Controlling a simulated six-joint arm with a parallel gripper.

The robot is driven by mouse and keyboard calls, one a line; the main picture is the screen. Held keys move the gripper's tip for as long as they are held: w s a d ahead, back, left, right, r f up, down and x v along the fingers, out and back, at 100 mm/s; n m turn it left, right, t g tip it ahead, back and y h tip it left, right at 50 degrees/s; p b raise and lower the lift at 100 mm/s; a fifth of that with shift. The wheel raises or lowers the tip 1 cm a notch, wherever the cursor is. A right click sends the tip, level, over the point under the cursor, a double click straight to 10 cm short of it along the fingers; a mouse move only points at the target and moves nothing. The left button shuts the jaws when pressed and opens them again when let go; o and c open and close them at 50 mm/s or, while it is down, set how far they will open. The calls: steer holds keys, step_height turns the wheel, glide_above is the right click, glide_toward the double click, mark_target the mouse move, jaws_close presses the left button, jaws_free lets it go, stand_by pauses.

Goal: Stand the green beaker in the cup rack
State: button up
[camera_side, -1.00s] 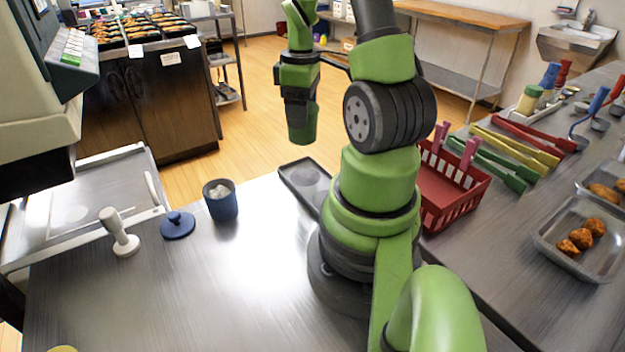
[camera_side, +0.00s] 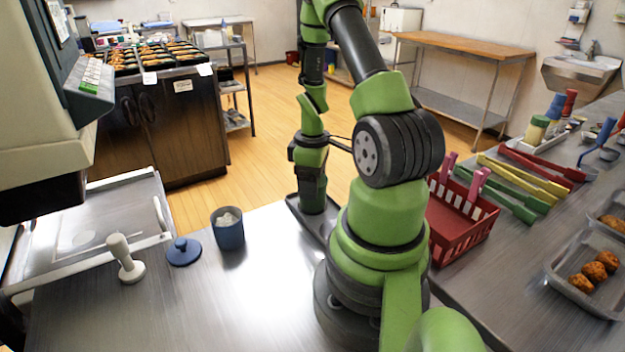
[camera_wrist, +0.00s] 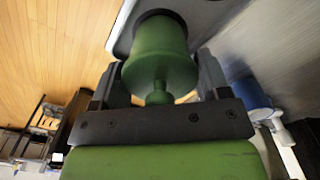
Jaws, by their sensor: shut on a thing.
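The green beaker (camera_side: 313,194) hangs base-down from my gripper (camera_side: 311,172) in the side view, low over a dark shallow tray (camera_side: 327,236). I cannot tell whether its bottom touches the tray. In the wrist view the beaker (camera_wrist: 160,50) sits between the two dark fingers of my gripper (camera_wrist: 162,75), with its narrow part towards the palm and the tray's grey edge (camera_wrist: 123,28) beyond it. A red slatted basket (camera_side: 462,233) with two pink uprights stands right of my arm. Neither the tray nor the basket is plainly recognisable as the cup rack.
A blue cup (camera_side: 229,232) with pale contents, a blue knobbed lid (camera_side: 184,252) and a white pestle-like tool (camera_side: 125,260) stand to the left. Tongs (camera_side: 525,178) and food trays (camera_side: 590,276) lie at right.

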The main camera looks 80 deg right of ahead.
steer(key=shift+f, duration=0.1)
steer(key=o, duration=1)
steer(key=shift+c, duration=0.2)
step_height(320, 180, up, 11)
steer(key=shift+r, duration=0.1)
steer(key=shift+w+r, duration=0.1)
steer(key=shift+r, duration=0.45)
steer(key=w+a+r+m+t+h, duration=0.1)
steer(key=w+a+r+t, duration=0.1)
steer(key=w+a+r, duration=0.3)
steer(key=s+a+r+m+t+y, duration=0.1)
steer(key=a+r, duration=0.3)
steer(key=a, duration=0.5)
steer(key=s+a+r+m+t+y, duration=0.2)
steer(key=s+a+r+t, duration=0.2)
steer(key=a, duration=0.5)
steer(key=shift+a+r, duration=0.3)
steer(key=shift+r, duration=0.3)
